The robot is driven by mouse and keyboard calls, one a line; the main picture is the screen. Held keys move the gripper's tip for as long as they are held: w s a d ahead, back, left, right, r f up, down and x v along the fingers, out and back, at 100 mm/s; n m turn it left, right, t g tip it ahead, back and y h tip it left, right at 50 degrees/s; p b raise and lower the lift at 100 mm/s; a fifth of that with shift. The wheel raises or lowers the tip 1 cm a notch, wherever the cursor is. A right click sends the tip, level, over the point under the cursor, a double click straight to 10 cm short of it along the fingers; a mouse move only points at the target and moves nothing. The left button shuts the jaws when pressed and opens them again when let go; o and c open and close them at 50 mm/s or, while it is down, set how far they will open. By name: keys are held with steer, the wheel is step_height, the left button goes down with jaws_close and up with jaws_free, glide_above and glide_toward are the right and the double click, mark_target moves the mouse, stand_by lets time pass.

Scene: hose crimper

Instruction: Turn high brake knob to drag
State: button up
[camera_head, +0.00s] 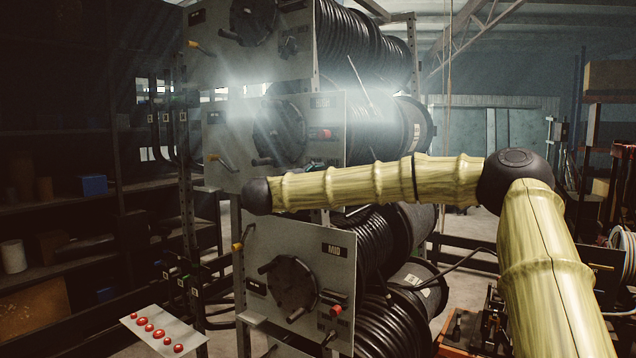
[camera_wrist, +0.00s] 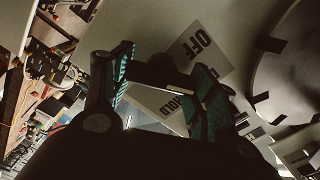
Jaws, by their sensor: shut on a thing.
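In the wrist view, my gripper (camera_wrist: 163,82) has its two teal-padded fingers either side of a dark knob (camera_wrist: 160,74) and is shut on it. The knob's dark bar spans between the fingers, partly hidden by them. A white OFF label (camera_wrist: 203,46) is just beyond the right finger. A HOLD label (camera_wrist: 165,104) lies below the knob, partly covered by the fingers. I see no readable DRAG label.
Stacked panels include an upper panel (camera_head: 208,45), a middle panel (camera_head: 225,150) and a MID panel (camera_head: 330,270). They carry crank wheels and black hose reels (camera_head: 400,335). A sloped plate with several red buttons (camera_head: 160,335) is at lower left. Dark shelves (camera_head: 60,130) stand left.

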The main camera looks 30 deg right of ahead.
steer(key=shift+f+n, duration=0.2)
steer(key=shift+n, duration=0.1)
steer(key=o, duration=1)
steer(key=shift+o, duration=0.2)
steer(key=shift+r, duration=0.1)
steer(key=shift+a, duration=0.15)
steer(key=v, duration=1.1)
steer(key=shift+s+a, duration=0.2)
steer(key=shift+a, duration=0.1)
